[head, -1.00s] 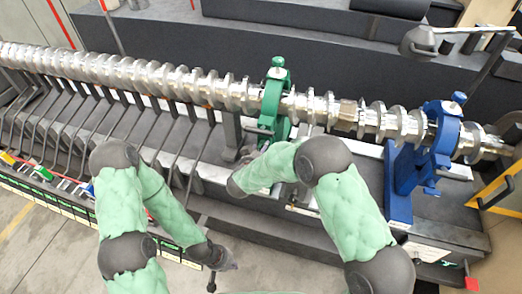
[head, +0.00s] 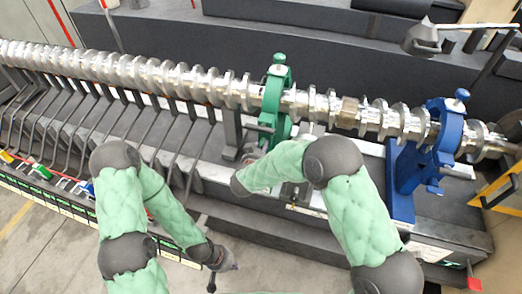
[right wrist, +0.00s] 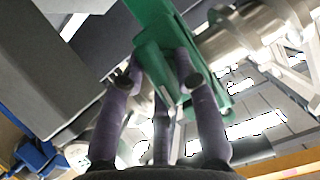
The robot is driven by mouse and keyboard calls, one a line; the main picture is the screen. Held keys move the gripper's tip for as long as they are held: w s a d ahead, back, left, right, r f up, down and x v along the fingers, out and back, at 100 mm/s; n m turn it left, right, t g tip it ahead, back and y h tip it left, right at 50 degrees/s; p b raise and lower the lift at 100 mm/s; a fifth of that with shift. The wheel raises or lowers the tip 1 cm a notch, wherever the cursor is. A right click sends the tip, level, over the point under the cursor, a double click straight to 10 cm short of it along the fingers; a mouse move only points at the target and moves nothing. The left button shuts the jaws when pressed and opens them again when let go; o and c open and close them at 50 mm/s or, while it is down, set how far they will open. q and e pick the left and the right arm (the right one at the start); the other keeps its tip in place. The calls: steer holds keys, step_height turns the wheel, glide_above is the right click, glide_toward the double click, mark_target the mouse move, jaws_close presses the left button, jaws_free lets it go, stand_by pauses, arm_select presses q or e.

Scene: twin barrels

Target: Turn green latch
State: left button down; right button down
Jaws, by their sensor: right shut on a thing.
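A green clamp ring (head: 271,98) stands around the long shiny shaft (head: 200,82). Its top knob points up; its lower part is near my right gripper (head: 249,154). In the right wrist view, the fingers of my right gripper (right wrist: 158,82) are closed around a green latch part (right wrist: 154,52) of the clamp. The head view hides most of this contact behind the arm. My left gripper (head: 222,274) hangs low in front of the bench, away from the clamp, with its fingers apart and empty.
A blue clamp (head: 442,140) holds the shaft further right. Several dark bars (head: 95,125) lean along the bench's front at left. A grey lamp-like fixture (head: 422,40) stands at the back right. The floor at the lower left is clear.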

steer(key=m+t+y+b, duration=0.1)
steer(key=m+b, duration=0.3)
steer(key=b, duration=0.7)
steer(key=f+m+t+y+b, duration=0.1)
steer(key=m+b, duration=0.3)
steer(key=b, duration=0.7)
steer(key=f+m+t+y+b, duration=0.1)
steer(key=m+t+y+b, duration=0.1)
steer(key=b, duration=0.9)
steer(key=shift+m+t+y, duration=0.3)
steer(key=shift+m+y, duration=0.3)
steer(key=shift+m, duration=0.7)
steer(key=shift+r, duration=0.1)
steer(key=c, duration=1)
jaws_free()
steer(key=shift+c, duration=0.2)
steer(key=shift+r, duration=0.1)
steer(key=shift+s+d+r, duration=0.1)
steer(key=shift+r, duration=0.1)
